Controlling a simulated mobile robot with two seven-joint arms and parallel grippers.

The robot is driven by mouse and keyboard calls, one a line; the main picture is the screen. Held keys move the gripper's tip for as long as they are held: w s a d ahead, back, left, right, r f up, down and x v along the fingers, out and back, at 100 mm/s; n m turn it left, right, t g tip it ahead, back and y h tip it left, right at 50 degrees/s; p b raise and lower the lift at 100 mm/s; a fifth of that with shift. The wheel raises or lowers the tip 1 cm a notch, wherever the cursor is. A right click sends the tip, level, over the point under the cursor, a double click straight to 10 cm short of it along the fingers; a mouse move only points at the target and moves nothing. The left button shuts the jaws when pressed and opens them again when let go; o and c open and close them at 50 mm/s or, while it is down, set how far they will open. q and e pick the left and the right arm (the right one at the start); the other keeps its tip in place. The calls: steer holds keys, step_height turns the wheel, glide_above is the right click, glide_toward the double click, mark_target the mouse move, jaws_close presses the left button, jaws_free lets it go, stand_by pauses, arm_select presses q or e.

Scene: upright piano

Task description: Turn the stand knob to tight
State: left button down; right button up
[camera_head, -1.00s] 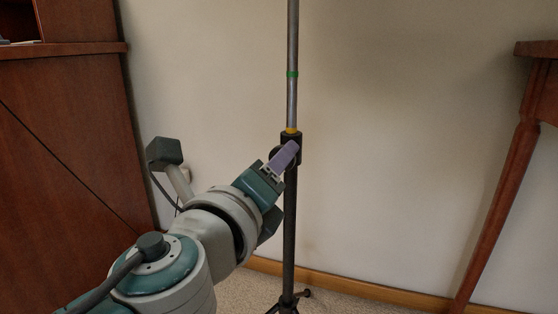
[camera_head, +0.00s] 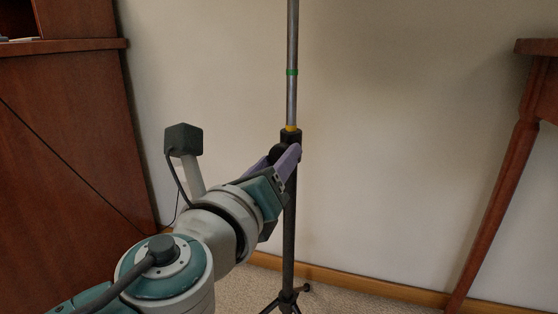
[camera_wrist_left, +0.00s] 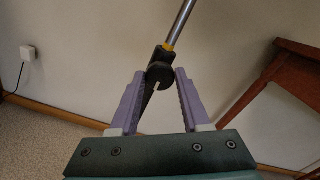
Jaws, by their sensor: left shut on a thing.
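The stand is a thin upright pole, silver above (camera_head: 292,40) and dark below (camera_head: 289,225), with a green band and a yellow ring. The round black stand knob (camera_head: 278,152) is at the dark collar (camera_head: 291,137) just under the yellow ring. It also shows in the left wrist view (camera_wrist_left: 160,74), with a short pale mark on its face. My left gripper (camera_head: 281,154) has its purple fingers on either side of the knob, shut on it; the wrist view shows both fingertips (camera_wrist_left: 160,72) beside its rim. The fingers hide part of the knob. My right gripper is out of view.
A brown wooden cabinet (camera_head: 60,130) stands at the left and a wooden table leg (camera_head: 503,185) at the right. A plain wall (camera_head: 400,150) is close behind the stand. The stand's tripod feet (camera_head: 287,301) rest on the carpet.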

arm_select(q)
steer(key=shift+c, duration=1.8)
jaws_free()
steer(key=p+v, duration=0.2)
steer(key=v, duration=0.8)
steer(key=shift+p, duration=0.35)
steer(key=shift+r, duration=0.15)
